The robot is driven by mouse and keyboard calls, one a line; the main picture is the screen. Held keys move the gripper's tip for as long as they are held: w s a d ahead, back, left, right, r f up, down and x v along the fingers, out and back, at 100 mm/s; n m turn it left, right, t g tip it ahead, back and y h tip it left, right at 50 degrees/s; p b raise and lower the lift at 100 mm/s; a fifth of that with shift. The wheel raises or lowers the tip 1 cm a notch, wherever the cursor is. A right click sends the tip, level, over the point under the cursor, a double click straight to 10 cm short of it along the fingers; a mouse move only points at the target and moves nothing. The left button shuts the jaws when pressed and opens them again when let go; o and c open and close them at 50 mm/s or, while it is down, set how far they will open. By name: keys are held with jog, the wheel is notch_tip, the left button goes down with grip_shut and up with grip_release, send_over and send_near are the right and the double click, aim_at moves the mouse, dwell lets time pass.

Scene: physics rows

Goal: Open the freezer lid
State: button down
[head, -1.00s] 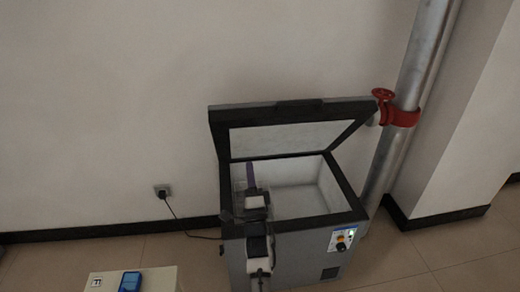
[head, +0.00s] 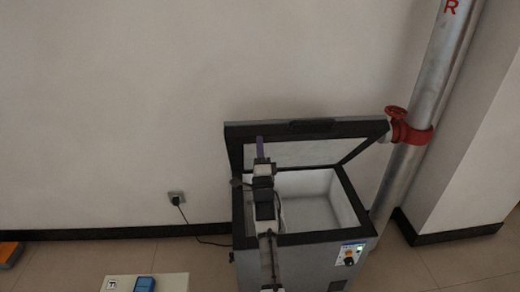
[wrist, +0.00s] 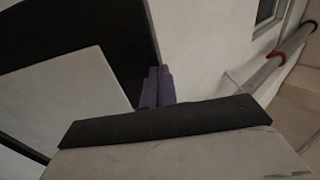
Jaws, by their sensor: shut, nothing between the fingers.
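The grey chest freezer (head: 245,268) stands against the wall, with its white interior (head: 305,205) showing. Its dark-framed lid (head: 345,130) is raised and tilted up at the back, with the pale inner panel (head: 310,152) facing me. My gripper (head: 260,147) is shut and empty, with purple fingers in front of the left part of that panel. In the wrist view the purple fingers (wrist: 157,88) point away between dark-edged pale panels; I cannot tell whether they touch the lid.
A metal pipe (head: 415,90) with a red valve (head: 396,112) stands close to the lid's right corner. A wall socket (head: 176,197) with a cord is left of the freezer. A pale box (head: 118,283) with a blue device (head: 145,285) is at the lower left.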

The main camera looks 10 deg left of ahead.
aim_at(258, 121)
jog(key=shift+w, duration=0.1)
jog(key=shift+g, duration=0.5)
jog(key=x, duration=0.3)
jog(key=r+x, duration=0.1)
jog(key=x, duration=0.1)
jog(key=s+x, duration=0.1)
jog(key=x, duration=0.2)
jog(key=shift+w+d+r+b, duration=0.1)
jog(key=shift+w+r+b, duration=0.2)
jog(key=shift+r, duration=0.15)
jog(key=shift+w, duration=0.25)
jog(key=shift+f, duration=0.1)
